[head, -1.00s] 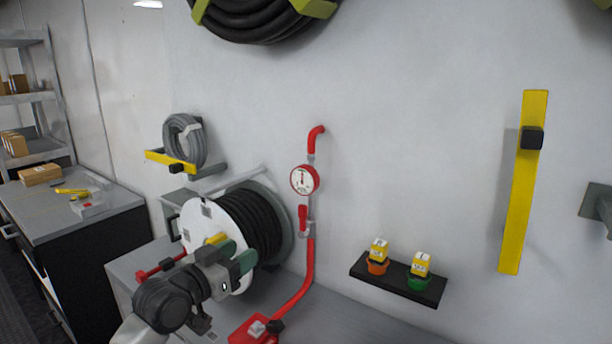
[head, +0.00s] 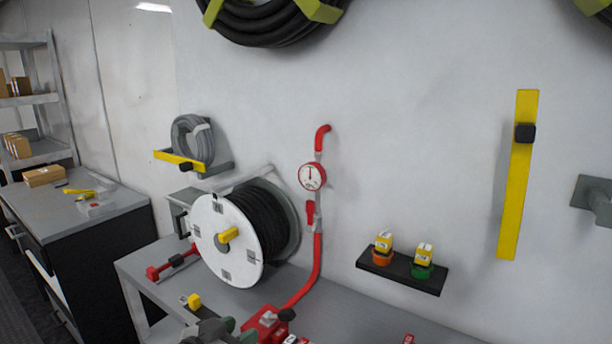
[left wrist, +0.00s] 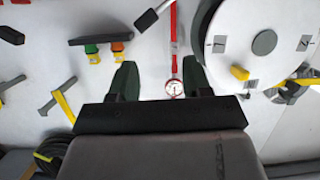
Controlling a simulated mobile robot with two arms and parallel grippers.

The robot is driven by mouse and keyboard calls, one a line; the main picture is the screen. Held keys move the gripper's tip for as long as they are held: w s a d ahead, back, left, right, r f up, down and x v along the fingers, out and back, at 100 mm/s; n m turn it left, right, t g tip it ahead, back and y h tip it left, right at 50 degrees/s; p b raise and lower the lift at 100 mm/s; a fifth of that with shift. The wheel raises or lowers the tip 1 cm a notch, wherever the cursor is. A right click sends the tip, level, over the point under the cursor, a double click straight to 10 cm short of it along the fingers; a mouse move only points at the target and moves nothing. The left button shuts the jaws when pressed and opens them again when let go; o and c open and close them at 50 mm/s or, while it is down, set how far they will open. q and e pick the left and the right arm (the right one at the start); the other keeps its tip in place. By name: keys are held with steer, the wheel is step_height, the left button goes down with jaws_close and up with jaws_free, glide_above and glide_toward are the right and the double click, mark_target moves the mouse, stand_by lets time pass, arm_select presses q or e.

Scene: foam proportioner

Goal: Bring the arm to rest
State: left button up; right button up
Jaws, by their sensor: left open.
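My left gripper (head: 222,332) shows at the bottom edge of the head view, low in front of the bench, with most of the arm out of the picture. In the left wrist view its two green fingers (left wrist: 160,82) stand wide apart with nothing between them. The wall gauge and red pipe show beyond the fingers. The hose reel (head: 228,243), with a white disc and yellow handle, stands on the bench clear of the gripper. My right gripper is not in view.
The grey bench (head: 215,282) holds a red fitting (head: 266,325) close to my left gripper. A red pipe with a gauge (head: 312,176) runs up the wall. A black shelf (head: 402,272) carries two small yellow-topped items. A dark cabinet (head: 100,240) stands at left.

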arm_select(q)
steer(key=s+a+f+n+g+y, duration=0.1)
steer(key=s+a+f+g+y, duration=0.3)
steer(key=s, duration=0.6)
steer(key=s+a+f+n+g+y, duration=0.1)
steer(key=s+f+n+g, duration=0.1)
steer(key=s+f, duration=0.55)
steer(key=s+a+f+n+g+y, duration=0.1)
steer(key=s+a+f+g+y, duration=0.15)
steer(key=s, duration=0.85)
step_height(320, 180, down, 28)
steer(key=s+g, duration=0.2)
steer(key=s+a+f, duration=0.3)
steer(key=s+f, duration=1.2)
steer(key=shift+s+g, duration=0.35)
steer(key=shift+s, duration=0.05)
